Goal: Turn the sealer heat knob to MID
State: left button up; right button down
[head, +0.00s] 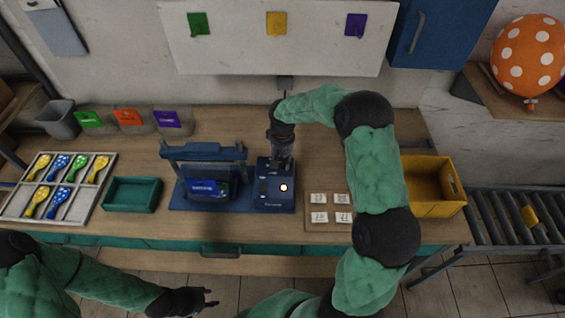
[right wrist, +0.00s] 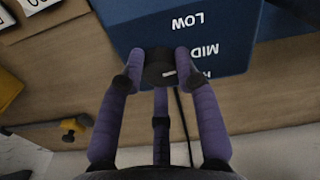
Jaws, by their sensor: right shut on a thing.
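The blue sealer control box (head: 273,200) stands on the workbench with a lit round spot on its front part. In the right wrist view the box top (right wrist: 235,30) carries upside-down labels LOW, MID and one partly hidden label starting with H. The dark heat knob (right wrist: 158,68) has a short white mark on its side facing the labels; I cannot tell exactly which label it points to. My right gripper (head: 282,163) reaches down over the box, its purple fingers (right wrist: 160,75) shut around the knob. My left gripper (head: 209,297) is open and empty in front of the bench.
The sealer's press frame (head: 204,153) with a blue pouch (head: 207,188) stands left of the box. A card board (head: 330,224) lies to the right, near a yellow bin (head: 445,207).

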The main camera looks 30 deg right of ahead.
aim_at(282, 162)
jog(key=shift+m, duration=0.6)
jog(key=c, duration=0.9)
grip_release()
jog(key=shift+r, duration=0.1)
notch_tip(282, 162, up, 12)
